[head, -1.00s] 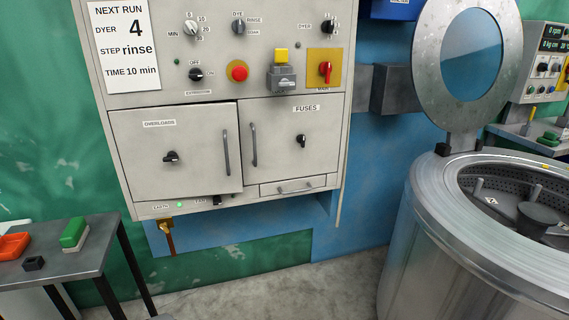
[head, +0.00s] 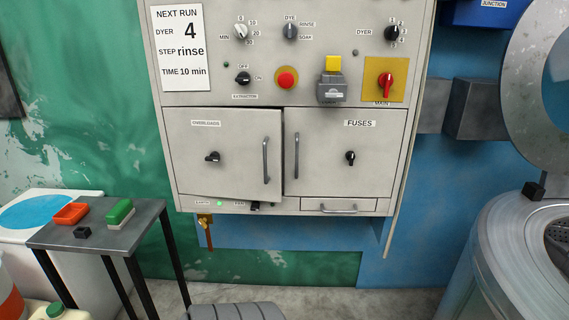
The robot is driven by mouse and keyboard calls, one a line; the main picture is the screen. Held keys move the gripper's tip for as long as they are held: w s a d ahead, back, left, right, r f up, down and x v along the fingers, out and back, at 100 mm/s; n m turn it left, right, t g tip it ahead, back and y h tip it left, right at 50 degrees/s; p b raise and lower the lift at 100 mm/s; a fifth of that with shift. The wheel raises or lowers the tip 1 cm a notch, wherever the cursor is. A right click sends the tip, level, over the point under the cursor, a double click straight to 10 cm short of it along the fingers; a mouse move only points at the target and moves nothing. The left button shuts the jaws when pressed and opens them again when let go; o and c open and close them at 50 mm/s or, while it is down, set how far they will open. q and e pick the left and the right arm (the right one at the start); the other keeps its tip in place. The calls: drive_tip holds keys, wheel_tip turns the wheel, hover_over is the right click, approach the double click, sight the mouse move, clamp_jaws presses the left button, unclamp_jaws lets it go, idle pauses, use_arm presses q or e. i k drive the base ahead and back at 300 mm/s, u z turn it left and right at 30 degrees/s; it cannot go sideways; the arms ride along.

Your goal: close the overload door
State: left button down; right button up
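The overload door (head: 238,180) is the left of two pale grey doors low on the control cabinet, with a blurred label, a black knob (head: 213,157) and a vertical grey handle (head: 266,160) near its right edge. It looks slightly ajar: a dark gap runs along its right edge, and that edge stands a little proud of the cabinet front. The fuses door (head: 340,180) beside it looks flush, with its own knob and handle. Neither of my grippers is in view.
A grey side table (head: 150,226) stands at left with a red-orange tray (head: 71,214), a green block (head: 119,211) and a small black block (head: 82,232). A steel drum (head: 505,260) with raised lid stands at right. A grey ribbed object, unclear, shows at bottom centre.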

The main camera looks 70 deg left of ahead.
sight(248, 141)
drive_tip(key=u, duration=0.8)
drive_tip(key=i, duration=0.85)
drive_tip(key=u, duration=0.9)
